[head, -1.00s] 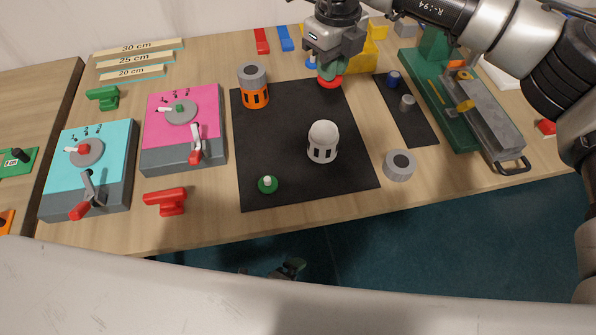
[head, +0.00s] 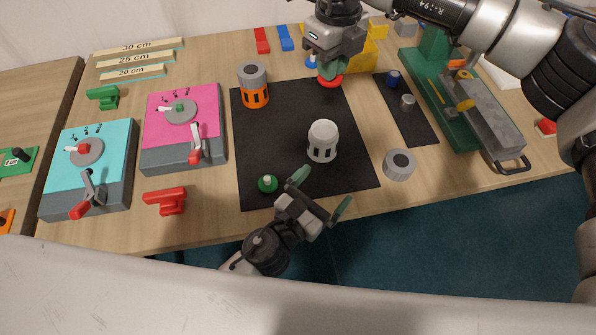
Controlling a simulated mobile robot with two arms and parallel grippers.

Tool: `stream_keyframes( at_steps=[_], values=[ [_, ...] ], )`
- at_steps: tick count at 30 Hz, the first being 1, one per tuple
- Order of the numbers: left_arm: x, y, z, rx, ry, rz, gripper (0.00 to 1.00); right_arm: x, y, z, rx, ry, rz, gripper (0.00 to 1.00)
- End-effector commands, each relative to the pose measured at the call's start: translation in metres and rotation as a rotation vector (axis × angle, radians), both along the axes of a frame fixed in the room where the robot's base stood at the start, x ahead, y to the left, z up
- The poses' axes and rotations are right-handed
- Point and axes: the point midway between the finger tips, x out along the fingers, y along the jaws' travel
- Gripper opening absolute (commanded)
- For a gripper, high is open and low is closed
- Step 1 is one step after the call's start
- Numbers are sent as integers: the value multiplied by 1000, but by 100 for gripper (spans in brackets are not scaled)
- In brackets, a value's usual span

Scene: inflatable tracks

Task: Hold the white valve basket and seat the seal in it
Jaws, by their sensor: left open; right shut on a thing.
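The white valve basket (head: 322,141) stands upright on the black mat, with a pale rounded top and dark slots low on its side. My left gripper (head: 321,192) is open and empty at the mat's front edge, just in front of the basket and apart from it. My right gripper (head: 331,71) is shut on a red round piece, the seal (head: 330,84), at the mat's back edge. The fingers hide part of the seal. I cannot tell whether it touches the mat.
On the black mat (head: 290,110), an orange basket with a grey top (head: 254,86) stands back left and a green piece (head: 267,183) lies front left. A grey ring (head: 399,165) sits right of the mat. A green and grey fixture (head: 465,105) stands at right.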

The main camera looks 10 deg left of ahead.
Motion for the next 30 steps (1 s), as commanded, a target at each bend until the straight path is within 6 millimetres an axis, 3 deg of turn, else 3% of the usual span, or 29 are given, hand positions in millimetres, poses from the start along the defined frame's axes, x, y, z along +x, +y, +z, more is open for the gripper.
stream_keyframes(
  at_steps=[3,9,14,24,30],
  values=[
    [20,31,-2,8,10,119,97,0,0,0,0,0,0,0],
    [35,51,-2,11,16,196,97,0,0,0,0,0,0,0],
    [52,45,-2,9,16,199,97,0,0,0,0,0,0,0],
    [112,20,-2,9,17,198,97,0,0,0,0,0,0,0],
    [135,11,-3,9,18,197,97,0,0,0,0,0,0,0]
  ],
)
